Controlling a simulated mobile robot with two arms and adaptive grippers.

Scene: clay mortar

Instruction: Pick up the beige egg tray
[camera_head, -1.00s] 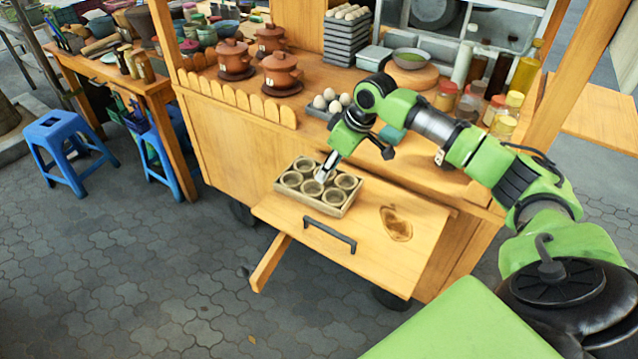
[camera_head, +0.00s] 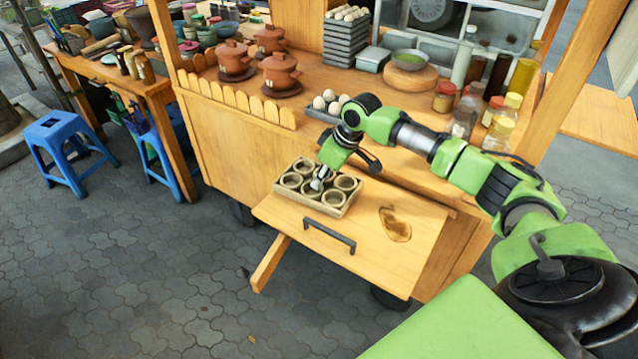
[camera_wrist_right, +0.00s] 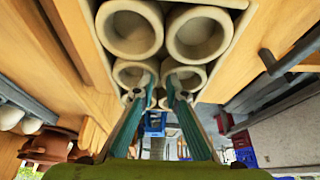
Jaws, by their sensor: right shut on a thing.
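The beige egg tray (camera_head: 331,211) is a shallow box with several round cup-like pockets. It rests on the wooden fold-out shelf of the cart. My right gripper (camera_head: 316,185) reaches down into its middle, between the cups. In the right wrist view the two fingers (camera_wrist_right: 157,92) point into the tray (camera_wrist_right: 101,50), between the round cups, and are shut on part of it. The exact part gripped is hard to make out between the fingertips. My left gripper is in neither view.
The shelf (camera_head: 290,215) has a dark handle (camera_head: 329,237) at its front and a brown stain at right. A grey tray of eggs (camera_head: 322,112), clay pots (camera_head: 281,72) and several jars stand on the counter behind. Paved floor in front is clear.

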